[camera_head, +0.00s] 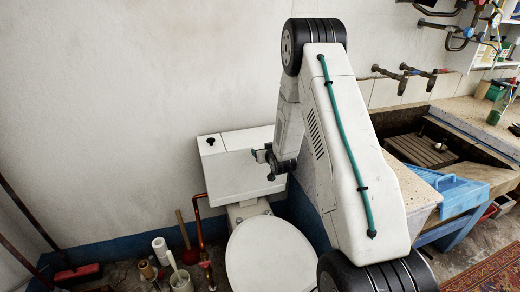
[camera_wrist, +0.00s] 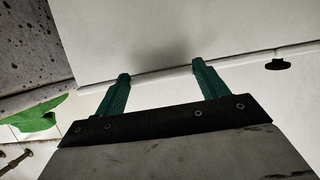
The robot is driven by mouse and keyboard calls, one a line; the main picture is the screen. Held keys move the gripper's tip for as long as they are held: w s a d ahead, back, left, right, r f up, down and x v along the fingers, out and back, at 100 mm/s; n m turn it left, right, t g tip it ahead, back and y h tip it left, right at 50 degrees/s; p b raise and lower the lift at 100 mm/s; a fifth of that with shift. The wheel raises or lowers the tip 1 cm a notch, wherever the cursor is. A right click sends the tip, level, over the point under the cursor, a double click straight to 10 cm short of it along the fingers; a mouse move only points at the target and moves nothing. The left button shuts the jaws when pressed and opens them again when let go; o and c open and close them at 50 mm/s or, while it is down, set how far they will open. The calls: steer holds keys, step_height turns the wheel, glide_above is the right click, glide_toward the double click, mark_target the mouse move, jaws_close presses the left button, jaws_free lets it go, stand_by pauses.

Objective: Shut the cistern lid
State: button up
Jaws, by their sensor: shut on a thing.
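The white cistern (camera_head: 240,178) stands against the wall behind the toilet. Its lid (camera_head: 245,138) is the pale panel at the top, beside a black knob (camera_head: 211,141) that also shows in the wrist view (camera_wrist: 278,64). My gripper (camera_head: 268,160) is at the cistern's upper right. In the wrist view its two green fingers (camera_wrist: 162,86) stand apart at the pale lid edge and are shut on it. The exact contact is hard to see, and I cannot tell how far the lid is open.
The toilet seat cover (camera_head: 270,258) is below the cistern. A copper pipe (camera_head: 199,220), a plunger (camera_head: 187,235) and a brush holder (camera_head: 181,280) stand to the left. Blank wall is at upper left.

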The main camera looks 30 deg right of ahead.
steer(key=shift+s+a+f, duration=0.1)
steer(key=shift+s+f, duration=0.05)
steer(key=shift+f, duration=0.25)
steer(key=shift+s+a+f, duration=0.1)
steer(key=shift+f, duration=0.3)
steer(key=o, duration=1.4)
steer(key=shift+w+d+r, duration=0.1)
steer(key=shift+w+r, duration=0.05)
steer(key=v, duration=0.8)
steer(key=shift+w, duration=0.1)
